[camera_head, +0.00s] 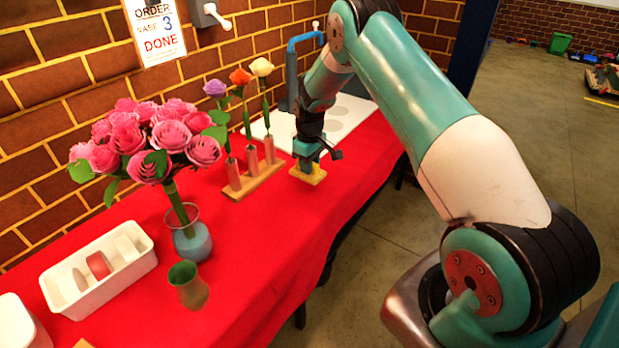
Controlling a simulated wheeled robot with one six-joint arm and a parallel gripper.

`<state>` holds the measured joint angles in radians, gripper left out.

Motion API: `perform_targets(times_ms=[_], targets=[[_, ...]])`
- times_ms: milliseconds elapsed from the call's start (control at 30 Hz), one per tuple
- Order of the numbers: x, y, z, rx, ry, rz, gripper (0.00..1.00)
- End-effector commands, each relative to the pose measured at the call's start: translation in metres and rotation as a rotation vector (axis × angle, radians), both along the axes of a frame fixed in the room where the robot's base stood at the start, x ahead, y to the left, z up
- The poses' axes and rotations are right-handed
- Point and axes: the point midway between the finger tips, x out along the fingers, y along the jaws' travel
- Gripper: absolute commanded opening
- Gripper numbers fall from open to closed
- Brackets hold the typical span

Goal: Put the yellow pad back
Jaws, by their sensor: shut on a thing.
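The yellow pad (308,174) is a small flat square on the red tablecloth, right of the wooden flower stand. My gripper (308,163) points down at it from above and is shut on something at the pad. The fingertips are small in this view and partly hidden by the gripper body. I cannot tell whether the pad touches the cloth or is held just above it.
A wooden stand (254,180) holds several single flowers close left of my gripper. A white board (345,118) lies behind it. A vase of pink roses (192,240), a small green vase (188,286) and a white tray (137,268) stand left. The red cloth (275,245) in front is clear.

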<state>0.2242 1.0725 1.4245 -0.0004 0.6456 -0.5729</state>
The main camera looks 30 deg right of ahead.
Motion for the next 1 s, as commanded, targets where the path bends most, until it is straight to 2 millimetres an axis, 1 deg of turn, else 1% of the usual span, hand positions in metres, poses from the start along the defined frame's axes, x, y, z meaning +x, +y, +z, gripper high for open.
perform_targets(times_ms=[67, 233, 433, 500, 733, 833, 867, 900, 933, 967, 1000], targets=[[0.000, 0.000, -0.011, 0.001, 0.001, 0.000, 0.03], [0.000, 0.000, -0.026, 0.001, 0.001, 0.000, 0.03], [0.000, 0.000, -0.054, 0.000, 0.000, -0.001, 0.03], [0.000, 0.000, -0.058, 0.000, 0.000, -0.001, 0.03], [0.000, 0.000, -0.059, -0.001, -0.001, -0.001, 0.03], [0.000, 0.000, -0.063, -0.001, -0.001, -0.001, 0.03], [0.000, 0.000, -0.062, -0.001, -0.001, -0.001, 0.30], [0.000, 0.000, -0.061, -0.001, -0.001, -0.001, 0.39], [0.000, 0.000, -0.061, -0.001, -0.001, -0.001, 0.46], [0.000, 0.000, -0.061, -0.001, -0.001, -0.001, 0.51], [0.000, 0.000, -0.061, -0.001, -0.001, -0.001, 0.51]])
